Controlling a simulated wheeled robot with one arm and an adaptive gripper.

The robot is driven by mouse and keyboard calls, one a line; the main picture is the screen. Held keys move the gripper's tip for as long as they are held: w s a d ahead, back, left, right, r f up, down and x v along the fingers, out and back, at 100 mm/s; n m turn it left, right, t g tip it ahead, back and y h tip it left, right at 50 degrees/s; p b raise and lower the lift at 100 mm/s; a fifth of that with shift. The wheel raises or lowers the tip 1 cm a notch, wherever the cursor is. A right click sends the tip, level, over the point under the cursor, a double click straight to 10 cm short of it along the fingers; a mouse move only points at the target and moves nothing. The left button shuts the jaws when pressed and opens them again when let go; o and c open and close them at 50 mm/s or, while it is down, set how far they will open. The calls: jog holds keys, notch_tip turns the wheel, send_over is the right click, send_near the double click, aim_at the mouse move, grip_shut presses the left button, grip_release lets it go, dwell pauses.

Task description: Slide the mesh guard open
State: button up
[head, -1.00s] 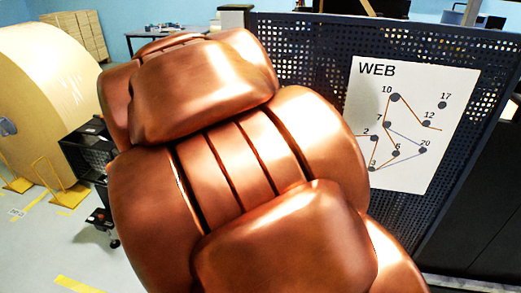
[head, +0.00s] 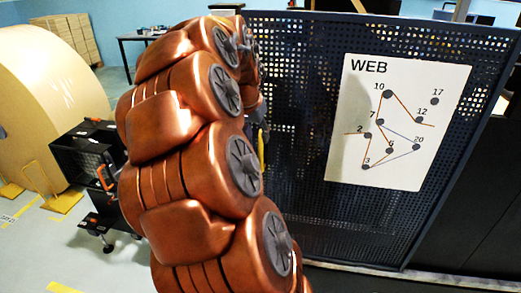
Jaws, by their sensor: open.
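The mesh guard (head: 300,215) is a dark blue-grey perforated panel filling the right half of the head view. A white sheet marked WEB (head: 400,120) with a numbered web-path diagram is fixed on it. My copper-coloured arm rises in front of the guard's left side and hides its left edge. A thin yellow strip (head: 261,150) and a small dark part show just right of my arm, against the guard; I cannot tell what they belong to. My gripper cannot be made out; my arm links cover that area.
A large kraft paper roll (head: 45,105) stands at the left. A black cart (head: 82,155) on castors is between it and my arm. Stacked boxes (head: 65,38) and a table (head: 140,38) are at the back. Dark machine panels (head: 465,215) are at the right.

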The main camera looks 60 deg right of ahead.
aim_at(260, 145)
jog(key=shift+p+x, duration=0.8)
jog(key=shift+x, duration=3)
jog(key=shift+a, duration=0.1)
grip_shut()
